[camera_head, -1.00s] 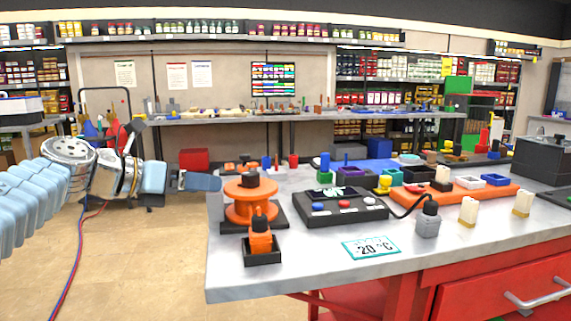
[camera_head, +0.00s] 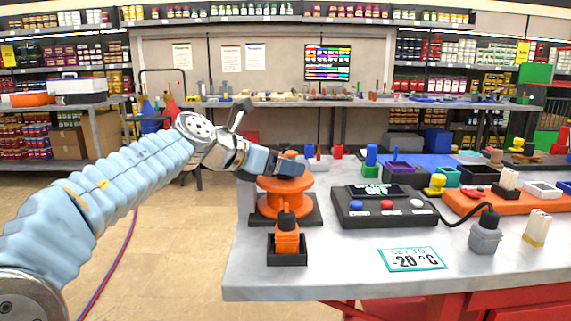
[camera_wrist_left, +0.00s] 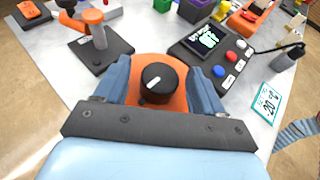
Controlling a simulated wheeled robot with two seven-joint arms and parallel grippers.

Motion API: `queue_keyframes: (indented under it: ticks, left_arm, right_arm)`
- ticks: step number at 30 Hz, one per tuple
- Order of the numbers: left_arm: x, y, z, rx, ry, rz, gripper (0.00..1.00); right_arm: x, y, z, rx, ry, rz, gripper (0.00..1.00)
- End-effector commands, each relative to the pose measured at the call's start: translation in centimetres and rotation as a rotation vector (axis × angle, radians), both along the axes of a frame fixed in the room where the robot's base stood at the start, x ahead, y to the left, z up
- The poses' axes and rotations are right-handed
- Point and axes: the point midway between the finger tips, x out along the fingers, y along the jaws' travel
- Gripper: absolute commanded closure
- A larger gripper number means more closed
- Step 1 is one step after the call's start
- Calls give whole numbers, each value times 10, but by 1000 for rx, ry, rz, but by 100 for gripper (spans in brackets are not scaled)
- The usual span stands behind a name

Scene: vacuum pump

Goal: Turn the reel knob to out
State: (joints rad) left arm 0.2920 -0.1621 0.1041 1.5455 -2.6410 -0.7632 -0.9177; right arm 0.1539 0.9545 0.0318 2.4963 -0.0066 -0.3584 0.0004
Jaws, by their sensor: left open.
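The orange reel (camera_head: 285,202) stands on a dark base near the table's left end. Its black round knob (camera_wrist_left: 158,83) with a white pointer line shows from above in the left wrist view. The pointer aims toward the lower left there. My left gripper (camera_head: 290,165) is over the reel top and hides the knob in the head view. In the left wrist view its blue fingers (camera_wrist_left: 158,68) are open, one on each side of the knob, with gaps visible. I cannot read any out mark.
An orange-and-black plug piece (camera_head: 287,236) stands in front of the reel. A black control box (camera_head: 383,209) with buttons and a screen stands to its right. A -20 °C card (camera_head: 412,259) lies near the front edge. An orange handle (camera_wrist_left: 94,20) stands beyond the reel.

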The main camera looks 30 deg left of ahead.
Motion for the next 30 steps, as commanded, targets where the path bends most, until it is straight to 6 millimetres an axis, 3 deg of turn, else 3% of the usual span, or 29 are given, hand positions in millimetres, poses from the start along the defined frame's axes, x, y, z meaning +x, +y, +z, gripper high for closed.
queue_keyframes:
  ticks: [12, 22, 30]
  left_arm:
    - [10, -4, -4, -2, 0, -1, 31]
    - [10, -4, -4, -1, 0, -1, 80]
    - [10, -4, -5, 0, 1, 23, 82]
  right_arm:
    - [0, 0, 1, 0, 0, 0, 100]
    - [0, 0, 1, 0, 0, 0, 100]
    - [0, 0, 1, 0, 0, 0, 100]
